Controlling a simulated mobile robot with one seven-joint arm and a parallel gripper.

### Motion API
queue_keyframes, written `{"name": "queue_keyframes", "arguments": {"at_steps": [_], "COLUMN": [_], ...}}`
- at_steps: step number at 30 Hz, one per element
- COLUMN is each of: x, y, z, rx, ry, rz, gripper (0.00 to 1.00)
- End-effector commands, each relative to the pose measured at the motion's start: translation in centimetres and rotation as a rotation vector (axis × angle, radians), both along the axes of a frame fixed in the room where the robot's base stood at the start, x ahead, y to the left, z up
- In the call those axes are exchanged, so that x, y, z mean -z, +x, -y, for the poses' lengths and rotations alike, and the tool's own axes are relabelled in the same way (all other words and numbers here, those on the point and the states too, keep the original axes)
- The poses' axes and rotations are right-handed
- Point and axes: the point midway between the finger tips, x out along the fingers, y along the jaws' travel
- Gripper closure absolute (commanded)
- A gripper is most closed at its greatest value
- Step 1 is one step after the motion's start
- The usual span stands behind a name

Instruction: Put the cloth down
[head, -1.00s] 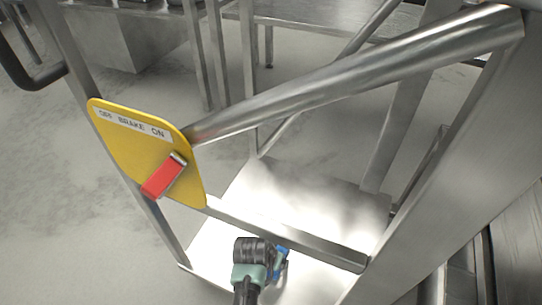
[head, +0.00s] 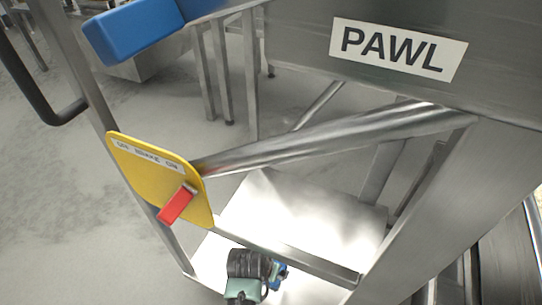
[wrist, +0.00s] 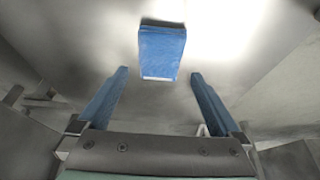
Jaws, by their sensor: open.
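The blue cloth (wrist: 162,50) shows in the wrist view as a small folded rectangle on a pale steel surface. It lies ahead of my gripper (wrist: 160,74), centred between the two blue fingers. The fingers are spread apart and do not touch it. In the head view my gripper (head: 277,275) is low in the picture, over the bright lower shelf (head: 300,215) of the steel frame. My wrist hides part of that area, and I cannot make out the cloth separately there.
A steel bar (head: 310,252) and a sloping tube (head: 330,137) cross near my arm. A yellow brake plate (head: 150,172) with a red lever (head: 177,204) is at left. A panel marked PAWL (head: 397,52) and a blue block (head: 133,30) are above.

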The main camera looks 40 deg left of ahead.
Motion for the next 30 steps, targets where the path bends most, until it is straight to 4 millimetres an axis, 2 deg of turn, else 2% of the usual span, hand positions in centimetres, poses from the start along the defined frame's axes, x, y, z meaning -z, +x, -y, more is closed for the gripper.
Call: {"name": "queue_keyframes", "arguments": {"at_steps": [1, 3, 9, 14, 30], "x": [-1.7, -2.8, -4.8, -5.3, -5.3], "y": [-0.5, -0.9, -1.9, -2.2, -2.2], "z": [0.2, 0.2, 0.5, 0.6, 0.6], "rx": [0.000, -0.001, 0.000, 0.001, 0.000], "ry": [-0.001, 0.000, 0.000, -0.001, -0.001], "rz": [-0.001, 0.000, -0.001, -0.001, -0.001], "gripper": [0.00, 0.00, 0.00, 0.00, 0.00]}}
